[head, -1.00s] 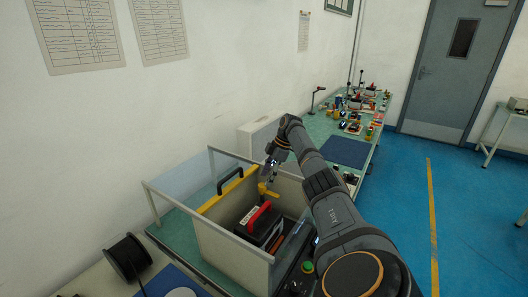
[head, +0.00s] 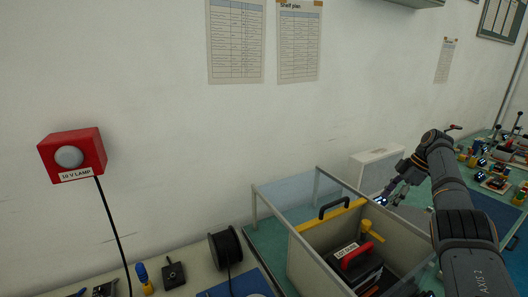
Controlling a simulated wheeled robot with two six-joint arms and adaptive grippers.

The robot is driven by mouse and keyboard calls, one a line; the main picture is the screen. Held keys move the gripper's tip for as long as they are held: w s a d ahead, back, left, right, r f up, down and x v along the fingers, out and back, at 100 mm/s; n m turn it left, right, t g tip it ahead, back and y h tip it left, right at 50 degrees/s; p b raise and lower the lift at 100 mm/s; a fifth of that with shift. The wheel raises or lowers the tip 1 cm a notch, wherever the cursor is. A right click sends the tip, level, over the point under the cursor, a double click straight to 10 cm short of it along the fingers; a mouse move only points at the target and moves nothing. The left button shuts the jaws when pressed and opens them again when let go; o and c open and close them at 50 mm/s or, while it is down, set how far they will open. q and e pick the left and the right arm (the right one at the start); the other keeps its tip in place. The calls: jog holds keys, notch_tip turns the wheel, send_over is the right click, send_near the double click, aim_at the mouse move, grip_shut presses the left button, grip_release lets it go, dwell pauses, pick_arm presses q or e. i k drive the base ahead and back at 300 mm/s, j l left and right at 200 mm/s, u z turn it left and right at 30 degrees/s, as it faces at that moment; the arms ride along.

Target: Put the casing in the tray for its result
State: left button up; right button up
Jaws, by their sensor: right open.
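A yellow bar (head: 330,216) with a black handle runs along the enclosure's back edge. A yellow piece (head: 372,229) stands at the enclosure's back right. No result tray can be made out. My left gripper is out of view.
A black spool (head: 226,249) and small parts stand on the left bench. A white box (head: 377,170) stands behind the enclosure. A cluttered bench lies far right.

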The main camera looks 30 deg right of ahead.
aim_at(358, 264)
jog(key=k, duration=1.5)
